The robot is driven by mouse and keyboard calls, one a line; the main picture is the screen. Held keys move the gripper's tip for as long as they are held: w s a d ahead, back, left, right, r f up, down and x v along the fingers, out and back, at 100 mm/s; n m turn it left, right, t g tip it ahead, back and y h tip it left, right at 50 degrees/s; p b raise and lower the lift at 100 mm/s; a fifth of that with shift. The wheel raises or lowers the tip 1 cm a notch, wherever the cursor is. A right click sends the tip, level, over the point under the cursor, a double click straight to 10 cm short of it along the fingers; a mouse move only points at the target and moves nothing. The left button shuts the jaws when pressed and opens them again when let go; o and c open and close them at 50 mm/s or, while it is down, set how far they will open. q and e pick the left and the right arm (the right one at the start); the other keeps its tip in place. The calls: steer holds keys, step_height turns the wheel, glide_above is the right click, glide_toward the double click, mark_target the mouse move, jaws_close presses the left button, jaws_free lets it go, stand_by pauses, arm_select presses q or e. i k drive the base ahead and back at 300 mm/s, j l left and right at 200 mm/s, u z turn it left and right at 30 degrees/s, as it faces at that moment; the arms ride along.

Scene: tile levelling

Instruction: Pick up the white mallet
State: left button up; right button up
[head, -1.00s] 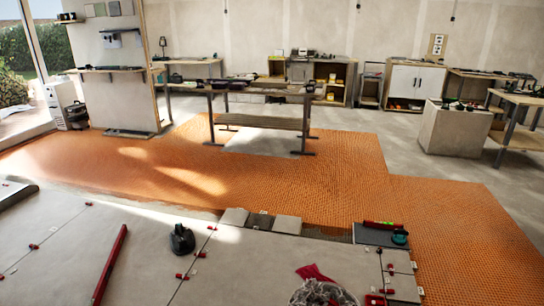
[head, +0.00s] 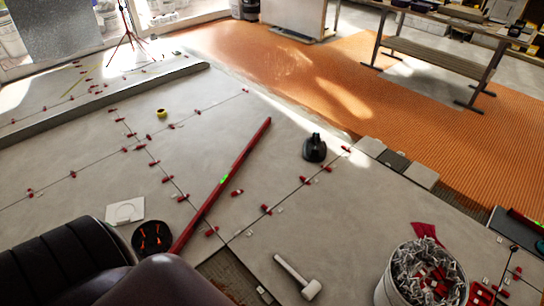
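The white mallet (head: 299,277) lies flat on the grey tiles in the lower middle of the head view. Its head is at the lower right and its handle points to the upper left. It lies between the long red level and the bucket, with nothing on top of it. Neither gripper shows in the head view. Dark rounded shapes at the lower left hide part of the floor.
A bucket (head: 388,291) full of clips stands right of the mallet. A long red level (head: 240,160) lies to its left. A black suction lifter (head: 315,149) sits farther back. Several red wedges stick up along the tile joints. An untiled gap (head: 225,272) lies left of the mallet.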

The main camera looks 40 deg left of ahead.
mark_target(294, 274)
steer(key=u, duration=0.75)
